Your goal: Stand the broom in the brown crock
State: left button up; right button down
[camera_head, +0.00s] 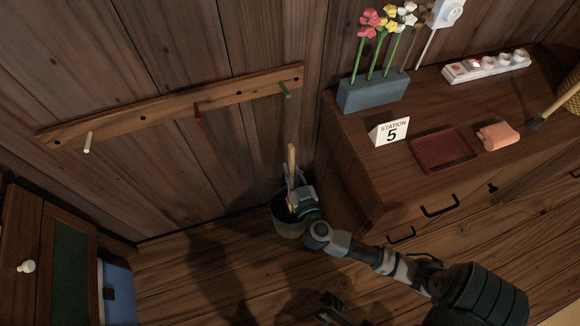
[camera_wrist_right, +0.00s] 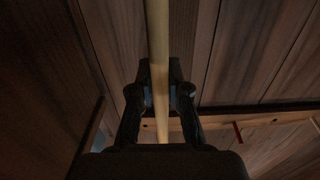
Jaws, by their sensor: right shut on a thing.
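The broom's pale wooden handle (camera_head: 291,160) stands nearly upright in the corner by the wall. My right gripper (camera_head: 300,198) is shut on the handle, and the right wrist view shows the handle (camera_wrist_right: 158,45) between the two fingers (camera_wrist_right: 160,95). The brown crock (camera_head: 288,228) stands on the floor directly below the gripper, its dark opening partly covered by it. The broom's lower end is hidden by the gripper and crock, so I cannot tell how deep it sits. A dark part at the bottom edge may be my left gripper (camera_head: 330,310); its fingers are unclear.
A wooden cabinet (camera_head: 350,185) stands right of the crock, bearing a flower block (camera_head: 372,96), a card (camera_head: 388,131), a red tray (camera_head: 443,150) and a brush (camera_head: 535,124). A peg rail (camera_head: 170,108) is on the wall. The floor (camera_head: 190,270) left of the crock is clear.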

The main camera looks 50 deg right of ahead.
dwell(0.3)
jog(key=c, duration=1.1)
grip_release()
jog(key=shift+o, duration=0.2)
jog(key=shift+f, duration=0.1)
jog(key=shift+s+a, duration=0.15)
jog(key=shift+s, duration=0.1)
jog(key=v, duration=1.1)
jog(key=shift+s+a, duration=0.15)
jog(key=shift+s, duration=0.05)
